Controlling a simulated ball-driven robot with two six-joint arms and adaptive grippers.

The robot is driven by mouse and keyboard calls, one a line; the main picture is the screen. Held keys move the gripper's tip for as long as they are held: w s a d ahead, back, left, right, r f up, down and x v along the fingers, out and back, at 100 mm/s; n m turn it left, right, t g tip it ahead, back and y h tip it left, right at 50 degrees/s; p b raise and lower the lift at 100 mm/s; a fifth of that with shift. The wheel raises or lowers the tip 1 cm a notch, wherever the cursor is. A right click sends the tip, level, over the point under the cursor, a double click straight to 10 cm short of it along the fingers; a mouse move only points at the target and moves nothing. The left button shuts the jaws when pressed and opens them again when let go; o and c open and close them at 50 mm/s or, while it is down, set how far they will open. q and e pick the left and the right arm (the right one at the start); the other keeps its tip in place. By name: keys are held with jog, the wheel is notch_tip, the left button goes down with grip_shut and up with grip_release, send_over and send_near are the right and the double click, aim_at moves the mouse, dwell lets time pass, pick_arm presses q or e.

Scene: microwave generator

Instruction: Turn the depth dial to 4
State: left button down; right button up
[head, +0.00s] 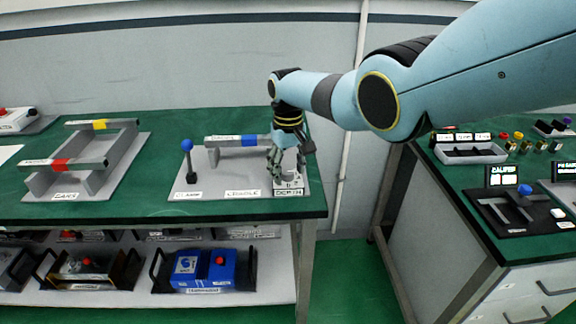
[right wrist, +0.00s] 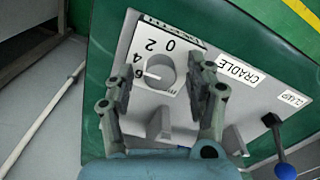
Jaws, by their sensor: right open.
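The depth dial (right wrist: 160,72) is a round grey knob on a white plate with the numbers 0, 2, 4 and 6 visible in the right wrist view. A short white mark on it points left in that view, close to the 6 and just past the 4. In the head view the dial's white block (head: 289,191) stands at the front right corner of the grey board, largely hidden by the gripper. My right gripper (head: 286,160) points down over it, its fingers (right wrist: 160,95) open and apart on either side of the dial, holding nothing. Whether they touch it is unclear. My left gripper is out of view.
The cradle bar with a blue band (head: 250,141) and a blue-knobbed clamp lever (head: 187,146) share the board. A frame with red and yellow bands (head: 80,160) stands left. A second green bench (head: 440,175) is right, across a gap.

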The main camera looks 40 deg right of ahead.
aim_at(288, 171)
notch_tip(288, 171, up, 12)
dwell(0.5)
dwell(0.4)
